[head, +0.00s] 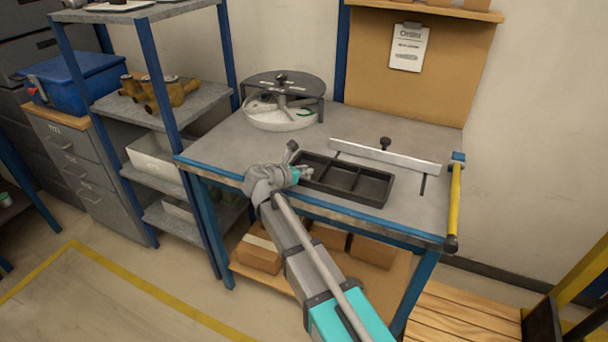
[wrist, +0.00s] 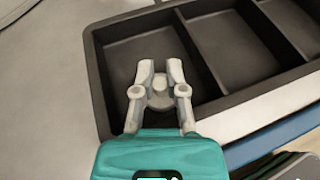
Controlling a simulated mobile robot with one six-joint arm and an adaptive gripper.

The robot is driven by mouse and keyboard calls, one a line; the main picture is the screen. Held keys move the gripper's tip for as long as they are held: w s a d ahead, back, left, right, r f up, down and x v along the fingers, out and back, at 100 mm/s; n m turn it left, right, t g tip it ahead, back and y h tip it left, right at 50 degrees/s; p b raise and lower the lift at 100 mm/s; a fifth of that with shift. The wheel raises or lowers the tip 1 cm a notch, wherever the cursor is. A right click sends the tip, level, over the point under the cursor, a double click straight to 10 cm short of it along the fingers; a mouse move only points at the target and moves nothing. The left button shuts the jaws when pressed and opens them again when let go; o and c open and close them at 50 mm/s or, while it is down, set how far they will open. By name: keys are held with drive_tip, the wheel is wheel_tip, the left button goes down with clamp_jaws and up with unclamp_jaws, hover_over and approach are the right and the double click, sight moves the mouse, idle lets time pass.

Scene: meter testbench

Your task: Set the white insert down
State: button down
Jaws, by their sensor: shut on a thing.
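My gripper (wrist: 160,72) is shut on the white insert (wrist: 160,86), a small pale round piece between its two light grey fingers. In the wrist view they are over the left compartment of the black tray (wrist: 94,75). I cannot tell how far the insert is above the compartment floor. In the head view my gripper (head: 304,173) is at the left end of the tray (head: 345,201). The insert cannot be made out in that view.
The tray lies near the front edge of the grey workbench (head: 225,150). A round dish stand (head: 282,105) is at the back left. A metal bar with a black knob (head: 385,155) lies behind the tray. A yellow-handled lever (head: 454,205) is at the right edge.

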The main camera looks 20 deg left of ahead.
drive_tip(key=shift+f, duration=0.15)
drive_tip(key=c, duration=0.7)
unclamp_jaws()
drive_tip(key=shift+s+a+r+p, duration=0.15)
drive_tip(key=shift+s+r+p, duration=0.15)
drive_tip(key=shift+s+r, duration=0.15)
drive_tip(key=p+v, duration=0.3)
drive_tip(key=v, duration=0.8)
drive_tip(key=shift+f+p, duration=0.15)
drive_tip(key=shift+p, duration=0.2)
